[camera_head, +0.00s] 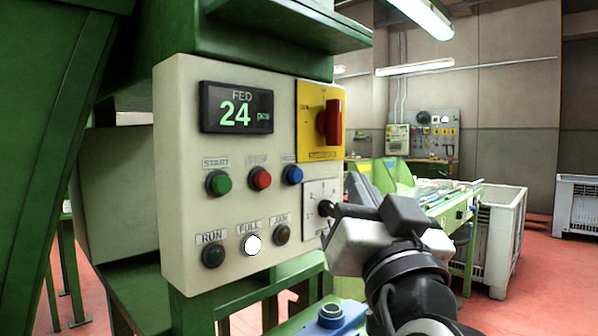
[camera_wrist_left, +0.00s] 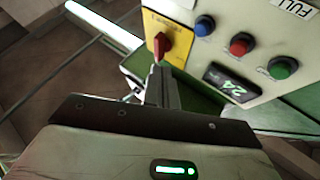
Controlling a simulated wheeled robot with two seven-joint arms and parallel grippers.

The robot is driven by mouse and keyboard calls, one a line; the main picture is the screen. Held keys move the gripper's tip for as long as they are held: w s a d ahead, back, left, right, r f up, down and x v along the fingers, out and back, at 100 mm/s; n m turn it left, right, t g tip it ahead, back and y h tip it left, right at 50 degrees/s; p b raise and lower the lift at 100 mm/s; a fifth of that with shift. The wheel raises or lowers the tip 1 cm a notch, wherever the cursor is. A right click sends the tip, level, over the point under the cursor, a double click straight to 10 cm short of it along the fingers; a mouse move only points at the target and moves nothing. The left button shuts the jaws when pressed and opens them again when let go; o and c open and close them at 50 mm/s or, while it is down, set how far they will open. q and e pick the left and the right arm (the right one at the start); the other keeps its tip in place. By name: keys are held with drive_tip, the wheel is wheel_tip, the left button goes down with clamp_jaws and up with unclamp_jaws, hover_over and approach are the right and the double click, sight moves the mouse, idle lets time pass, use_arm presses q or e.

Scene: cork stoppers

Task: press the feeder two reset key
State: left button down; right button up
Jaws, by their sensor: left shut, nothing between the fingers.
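The control panel (camera_head: 175,240) has a top row of three buttons: green (camera_head: 219,183), red (camera_head: 260,178) and blue (camera_head: 292,174). The label over the blue one is too small to read. The wrist view shows the blue button (camera_wrist_left: 203,26), red button (camera_wrist_left: 241,44) and green button (camera_wrist_left: 283,68) too. My left gripper (camera_head: 327,209) is shut and empty, its tip in front of the panel's lower right, below and right of the blue button. In the wrist view its fingers (camera_wrist_left: 166,82) point towards the red switch handle (camera_wrist_left: 174,45). I cannot tell whether the tip touches anything.
The display (camera_head: 236,108) reads FED 24. A red rotary switch (camera_head: 329,122) on yellow sticks out above the gripper. Below the buttons are RUN, FULL and JAM lamps; the FULL lamp (camera_head: 252,245) is lit white.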

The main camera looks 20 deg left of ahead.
sight(296, 176)
use_arm(q)
drive_tip(key=w+a, duration=0.2)
drive_tip(key=a, duration=0.4)
drive_tip(key=shift+w+a, duration=0.15)
drive_tip(key=shift+w, duration=0.05)
idle(1.6)
drive_tip(key=shift+w+a, duration=0.1)
drive_tip(key=shift+a, duration=0.25)
